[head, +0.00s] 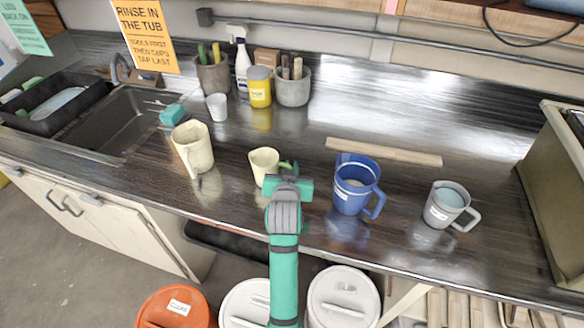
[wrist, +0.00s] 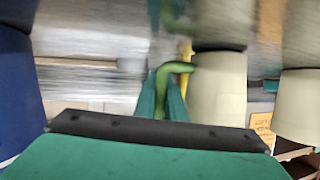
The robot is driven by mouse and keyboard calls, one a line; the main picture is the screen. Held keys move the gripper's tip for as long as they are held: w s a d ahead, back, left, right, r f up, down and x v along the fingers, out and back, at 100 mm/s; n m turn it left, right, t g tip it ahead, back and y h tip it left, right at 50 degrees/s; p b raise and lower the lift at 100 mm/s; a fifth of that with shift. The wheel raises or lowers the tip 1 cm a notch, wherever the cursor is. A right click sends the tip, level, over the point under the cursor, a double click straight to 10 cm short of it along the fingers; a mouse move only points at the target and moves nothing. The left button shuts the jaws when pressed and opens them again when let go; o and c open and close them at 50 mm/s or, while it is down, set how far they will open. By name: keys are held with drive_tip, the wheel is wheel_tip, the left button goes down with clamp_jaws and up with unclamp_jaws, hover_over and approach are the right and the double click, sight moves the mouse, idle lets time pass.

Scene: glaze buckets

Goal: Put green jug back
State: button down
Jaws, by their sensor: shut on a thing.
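The green jug (head: 264,165), a small cream jug with a green handle, is over the middle of the counter in the head view. In the wrist view its pale body (wrist: 220,90) is right of centre, with its green handle (wrist: 180,67) reaching left between the fingers. My gripper (head: 286,173) is shut on that handle, and its teal fingers show in the wrist view (wrist: 166,92). The jug looks upright. I cannot tell whether its base touches the counter. My gripper hides part of its right side in the head view.
A blue jug (head: 356,184) and a grey jug (head: 449,204) stand to the right, a larger cream pitcher (head: 193,147) to the left. A wooden strip (head: 383,152) lies behind. Pots and bottles stand by the wall. The sink (head: 118,122) is at left. Lidded buckets (head: 342,298) stand below.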

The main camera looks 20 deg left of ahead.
drive_tip(key=c, duration=1.8)
unclamp_jaws()
drive_tip(key=shift+d+f, duration=0.1)
drive_tip(key=shift+s+r, duration=0.2)
drive_tip(key=shift+r, duration=0.05)
drive_tip(key=v, duration=1.1)
drive_tip(key=shift+s+r, duration=0.15)
drive_tip(key=shift+s, duration=0.1)
